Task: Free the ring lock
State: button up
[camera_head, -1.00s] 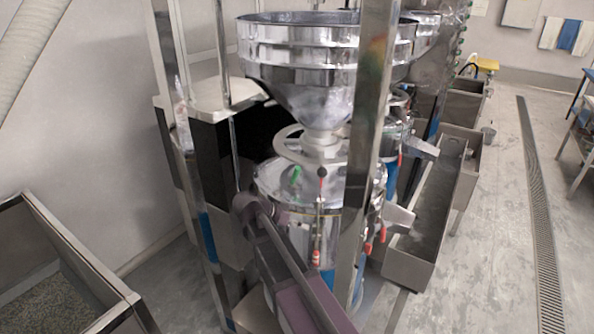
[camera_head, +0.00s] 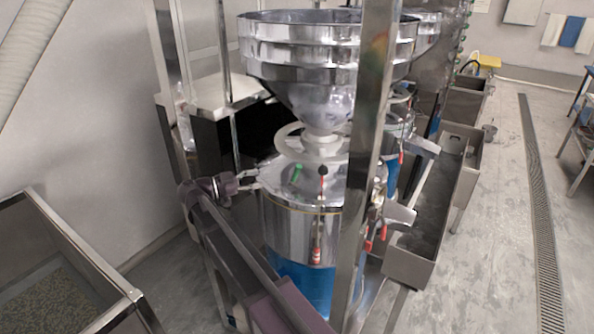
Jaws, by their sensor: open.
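The steel grinder drum (camera_head: 300,228) stands below a large funnel hopper (camera_head: 325,48). A pale handwheel ring (camera_head: 290,146) sits around the hopper's neck, above the drum lid. A green knob (camera_head: 297,174) and a black-and-red knobbed lever (camera_head: 322,172) stand at the lid. A red-handled latch (camera_head: 317,250) hangs on the drum's front. I cannot tell which of these is the ring lock. My gripper (camera_head: 257,181) is open and empty at the left edge of the lid, its fingers pointing right. Whether it touches the lid is unclear.
A steel post (camera_head: 370,150) stands before the drum's right side. More red handles (camera_head: 382,233) show beyond it. A steel trough (camera_head: 425,230) lies at right, and a bin of beans (camera_head: 60,300) at lower left.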

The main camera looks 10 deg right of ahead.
aim_at(297, 170)
jog(key=shift+d, duration=0.15)
jog(key=shift+w+d, duration=0.4)
jog(key=shift+d, duration=1.85)
jog(key=shift+w+d, duration=0.35)
jog(key=shift+d, duration=1.85)
jog(key=shift+w+d, duration=0.4)
jog(key=shift+d, duration=1.85)
grip_shut()
